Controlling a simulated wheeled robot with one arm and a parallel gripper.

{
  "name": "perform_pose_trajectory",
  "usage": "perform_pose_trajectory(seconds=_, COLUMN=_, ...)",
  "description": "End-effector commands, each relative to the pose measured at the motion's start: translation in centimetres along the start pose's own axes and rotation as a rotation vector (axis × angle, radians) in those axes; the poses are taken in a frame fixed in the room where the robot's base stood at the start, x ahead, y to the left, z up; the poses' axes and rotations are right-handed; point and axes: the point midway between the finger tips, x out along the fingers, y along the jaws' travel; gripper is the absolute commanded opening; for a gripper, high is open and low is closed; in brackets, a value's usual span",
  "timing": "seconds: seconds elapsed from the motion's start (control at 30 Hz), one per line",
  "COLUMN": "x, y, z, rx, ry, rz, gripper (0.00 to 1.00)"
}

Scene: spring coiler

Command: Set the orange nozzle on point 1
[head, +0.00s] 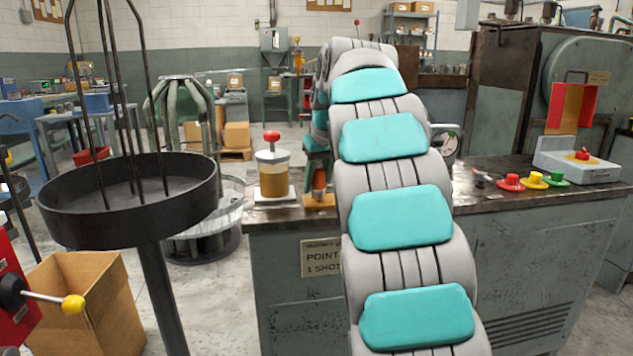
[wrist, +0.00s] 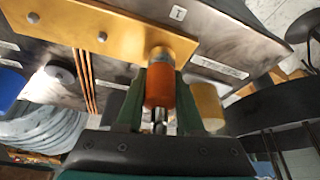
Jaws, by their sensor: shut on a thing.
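The orange nozzle (wrist: 160,88) is held between the two green fingers of my gripper (wrist: 160,78) in the wrist view. A small label reading 1 (wrist: 178,13) lies beyond that edge. In the head view the nozzle (head: 320,178) looks upright, just above the orange-yellow plate (head: 319,201) on the bench. My gripper (head: 317,152) is partly hidden behind my arm there. I cannot tell whether the nozzle touches the plate.
A jar with amber contents and a red top (head: 272,172) stands close left of the nozzle. A round black tray on a post (head: 130,225) stands at left. Red, yellow and green buttons (head: 534,181) sit at right on the bench (head: 540,235).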

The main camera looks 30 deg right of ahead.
Motion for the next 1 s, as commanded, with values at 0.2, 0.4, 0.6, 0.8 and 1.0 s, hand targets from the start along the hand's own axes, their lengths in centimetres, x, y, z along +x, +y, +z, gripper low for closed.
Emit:
perform_pose_trajectory(seconds=0.2, x=0.22, y=-0.01, z=0.09, rx=0.0, ry=0.001, rz=0.0, gripper=0.0)
perform_pose_trajectory(seconds=0.4, x=0.28, y=0.0, z=0.12, rx=0.0, ry=0.0, rz=0.0, gripper=0.48)
perform_pose_trajectory(seconds=0.6, x=0.3, y=0.01, z=0.13, rx=0.0, ry=0.0, rz=0.0, gripper=0.7)
perform_pose_trajectory(seconds=0.8, x=0.32, y=0.01, z=0.14, rx=0.0, ry=-0.001, rz=0.0, gripper=0.71)
perform_pose_trajectory(seconds=1.0, x=-0.34, y=-0.01, z=0.13, rx=-0.001, ry=-0.001, rz=-0.001, gripper=0.71)
